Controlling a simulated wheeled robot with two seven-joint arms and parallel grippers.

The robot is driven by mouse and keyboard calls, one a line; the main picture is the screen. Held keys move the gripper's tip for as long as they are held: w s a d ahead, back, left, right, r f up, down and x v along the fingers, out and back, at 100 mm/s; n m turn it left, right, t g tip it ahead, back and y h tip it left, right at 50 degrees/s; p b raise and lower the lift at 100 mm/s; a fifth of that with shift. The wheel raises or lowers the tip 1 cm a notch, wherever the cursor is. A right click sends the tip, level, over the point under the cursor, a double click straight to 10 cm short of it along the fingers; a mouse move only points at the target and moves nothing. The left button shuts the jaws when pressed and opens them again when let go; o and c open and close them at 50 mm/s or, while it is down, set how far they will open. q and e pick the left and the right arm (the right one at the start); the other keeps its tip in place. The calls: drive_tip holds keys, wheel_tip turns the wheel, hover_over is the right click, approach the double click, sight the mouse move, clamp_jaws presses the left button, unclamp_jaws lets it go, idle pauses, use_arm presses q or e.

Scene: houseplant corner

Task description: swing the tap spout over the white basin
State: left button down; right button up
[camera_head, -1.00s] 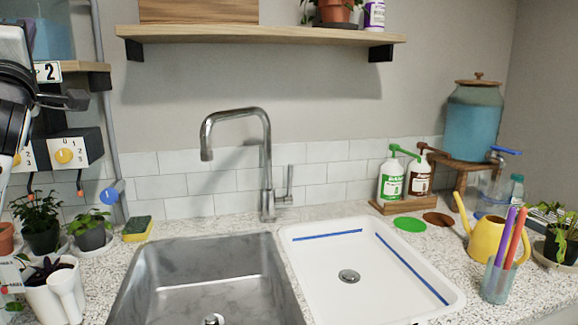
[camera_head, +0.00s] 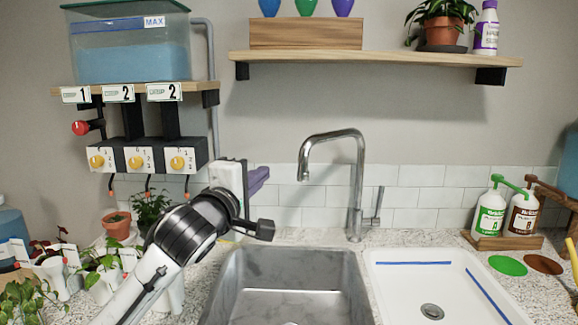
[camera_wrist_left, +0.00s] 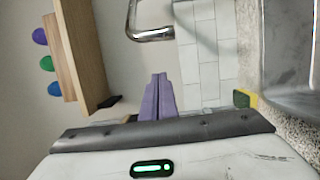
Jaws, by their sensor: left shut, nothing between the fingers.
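The chrome tap (camera_head: 358,190) stands behind the two basins, between them. Its spout (camera_head: 330,136) points left, its tip above the back of the steel basin (camera_head: 290,255). The white basin (camera_head: 390,285) is to the right, with two blue strips and a drain. My left gripper (camera_head: 262,176) is left of the spout, apart from it. Its purple fingers are shut and empty. In the left wrist view the fingers (camera_wrist_left: 158,90) point toward the spout (camera_wrist_left: 150,33), of which only part shows. My right gripper is not in view.
A shelf (camera_head: 370,57) hangs above the tap. The dispenser (camera_head: 150,155) is on the wall at left, above several potted plants. Green- and brown-labelled bottles (camera_head: 490,210) stand at right. The wall beneath the shelf is clear around the tap.

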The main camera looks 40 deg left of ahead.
use_arm(q)
drive_tip(key=p+x, duration=0.2)
drive_tip(key=x, duration=0.8)
drive_tip(key=d, duration=0.2)
drive_tip(key=d+p, duration=0.1)
drive_tip(key=d, duration=0.1)
drive_tip(key=shift+s, duration=0.4)
drive_tip(key=shift+d, duration=0.2)
